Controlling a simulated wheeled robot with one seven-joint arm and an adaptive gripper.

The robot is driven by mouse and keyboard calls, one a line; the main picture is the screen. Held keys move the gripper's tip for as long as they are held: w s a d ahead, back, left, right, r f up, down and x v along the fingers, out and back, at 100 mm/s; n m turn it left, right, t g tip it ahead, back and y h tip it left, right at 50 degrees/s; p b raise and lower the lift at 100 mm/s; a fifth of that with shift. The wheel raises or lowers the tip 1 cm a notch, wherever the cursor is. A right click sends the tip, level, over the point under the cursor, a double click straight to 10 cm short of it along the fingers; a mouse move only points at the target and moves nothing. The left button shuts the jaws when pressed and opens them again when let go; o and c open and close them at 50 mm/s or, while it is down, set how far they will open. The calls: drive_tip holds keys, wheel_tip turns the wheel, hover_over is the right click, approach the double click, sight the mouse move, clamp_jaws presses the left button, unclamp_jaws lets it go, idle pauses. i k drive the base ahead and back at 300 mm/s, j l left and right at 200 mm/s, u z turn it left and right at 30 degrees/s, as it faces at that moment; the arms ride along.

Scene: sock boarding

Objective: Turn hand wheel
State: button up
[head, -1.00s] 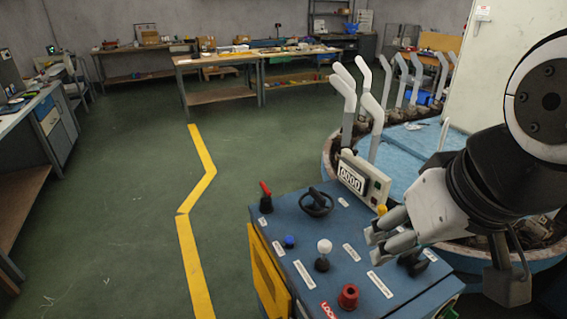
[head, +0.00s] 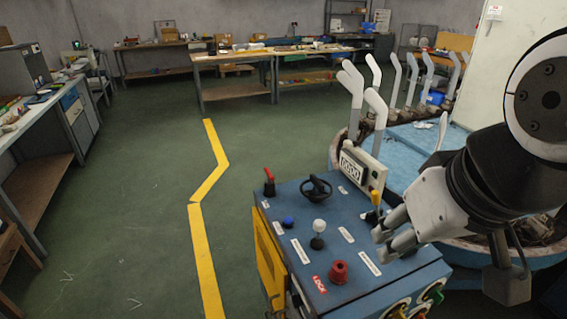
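The small black hand wheel (head: 316,188) sits on the sloped blue top of the control console (head: 345,215), near its far edge. It has a dark rim with spokes and a raised knob. My gripper (head: 380,244) is at the right of the console in the head view, to the right of the wheel and nearer to me, apart from it. Its two grey fingers stand apart with a gap between them and nothing held. The finger tips overlap the console's right part in the picture; their height above it is hard to tell.
On the console stand a red lever (head: 269,183), a blue button (head: 288,221), a white-knobbed lever (head: 318,236), a red knob (head: 338,271) and a yellow-topped lever (head: 375,200). A counter display (head: 358,168) rises behind. The machine with sock forms (head: 375,110) is beyond. Green floor (head: 130,210) is clear at left.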

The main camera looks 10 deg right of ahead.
sight(318, 187)
drive_tip(key=i+j+u, duration=0.1)
drive_tip(key=u, duration=1)
drive_tip(key=i, duration=3.45)
drive_tip(key=i+j+z, duration=0.35)
drive_tip(key=i, duration=0.2)
drive_tip(key=i+j+z, duration=0.25)
drive_tip(key=i+z, duration=0.15)
drive_tip(key=i, duration=0.15)
drive_tip(key=z, duration=3.85)
drive_tip(key=i+l+u, duration=0.15)
drive_tip(key=i+j, duration=0.05)
